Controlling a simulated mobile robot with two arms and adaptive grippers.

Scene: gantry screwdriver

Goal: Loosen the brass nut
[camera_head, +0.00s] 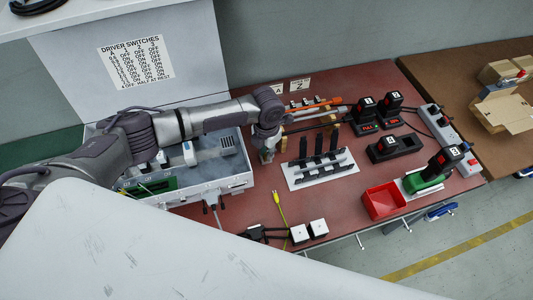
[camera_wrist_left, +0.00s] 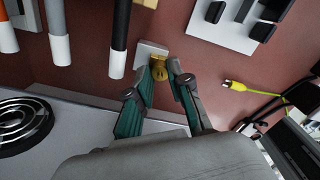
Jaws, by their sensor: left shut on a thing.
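The brass nut (camera_wrist_left: 159,74) shows in the left wrist view as a small yellow-gold piece in front of a pale block (camera_wrist_left: 150,49). My left gripper (camera_wrist_left: 163,70) has its fingertips on both sides of the nut and is shut on it. The fingers partly cover the nut. In the head view my left gripper (camera_head: 267,156) points down at the red bench, between the open grey case and the white rack; the nut is too small and covered to make out there. My right gripper is not in view.
The open grey case (camera_head: 237,184) lies left of the gripper. A white rack (camera_head: 300,180) with black uprights stands to the right. Rods with orange and black handles (camera_head: 322,106) lie behind. A yellow cable (camera_head: 281,206) and a red bin (camera_head: 383,201) are nearer the front edge.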

